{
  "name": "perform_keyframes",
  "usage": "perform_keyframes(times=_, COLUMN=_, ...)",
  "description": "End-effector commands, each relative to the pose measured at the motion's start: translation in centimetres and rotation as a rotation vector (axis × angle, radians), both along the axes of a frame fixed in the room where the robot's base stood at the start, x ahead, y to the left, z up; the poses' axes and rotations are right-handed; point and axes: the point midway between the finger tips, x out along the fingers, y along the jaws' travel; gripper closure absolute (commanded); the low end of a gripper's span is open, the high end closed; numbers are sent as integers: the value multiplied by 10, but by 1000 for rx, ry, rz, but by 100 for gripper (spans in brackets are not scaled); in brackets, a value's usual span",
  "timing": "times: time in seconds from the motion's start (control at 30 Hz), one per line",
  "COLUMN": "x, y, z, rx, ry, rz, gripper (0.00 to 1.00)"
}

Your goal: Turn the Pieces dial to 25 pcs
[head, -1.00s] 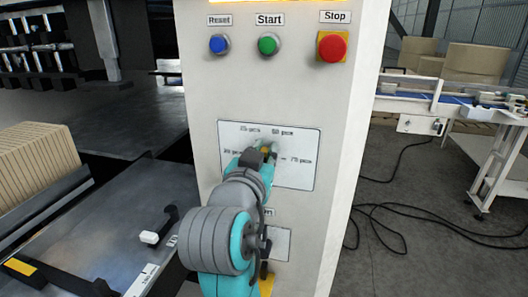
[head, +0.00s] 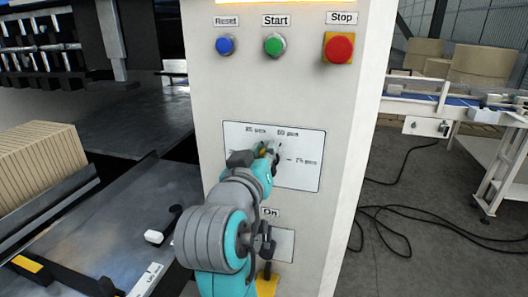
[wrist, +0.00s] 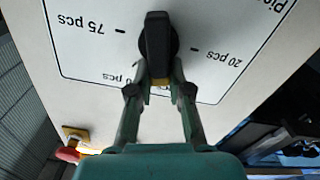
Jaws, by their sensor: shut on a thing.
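The Pieces dial is a black knob with a raised bar (wrist: 158,45), seen upside down in the wrist view. My gripper (wrist: 160,90) is shut on the near end of this bar, where a yellow patch shows between the fingertips. In the head view my gripper (head: 263,154) covers most of the dial.
Blue Reset (head: 226,45), green Start (head: 274,45) and red Stop (head: 339,48) buttons sit above the dial plate. An On switch (head: 267,250) lies below, close to my arm. A metal table (head: 85,225) with stacked cardboard stands left. Cables lie on the floor at right.

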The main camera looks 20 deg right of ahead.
Motion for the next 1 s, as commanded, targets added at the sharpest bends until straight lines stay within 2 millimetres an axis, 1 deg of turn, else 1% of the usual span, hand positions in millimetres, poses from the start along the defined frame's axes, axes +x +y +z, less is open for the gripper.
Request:
perform_keyframes(times=0.03, x=1, y=1, z=-5, rx=-24, ry=31, rz=-1, gripper=100)
perform_keyframes(times=0.2, x=4, y=5, z=-7, rx=-163, ry=133, rz=-1, gripper=100)
perform_keyframes(times=0.37, x=5, y=6, z=-8, rx=-229, ry=180, rz=-1, gripper=100)
perform_keyframes(times=0.73, x=5, y=6, z=-8, rx=-225, ry=177, rz=-1, gripper=100)
perform_keyframes(times=0.9, x=3, y=4, z=-7, rx=-144, ry=118, rz=-1, gripper=100)
perform_keyframes(times=1.0, x=3, y=4, z=-7, rx=-129, ry=108, rz=-1, gripper=100)
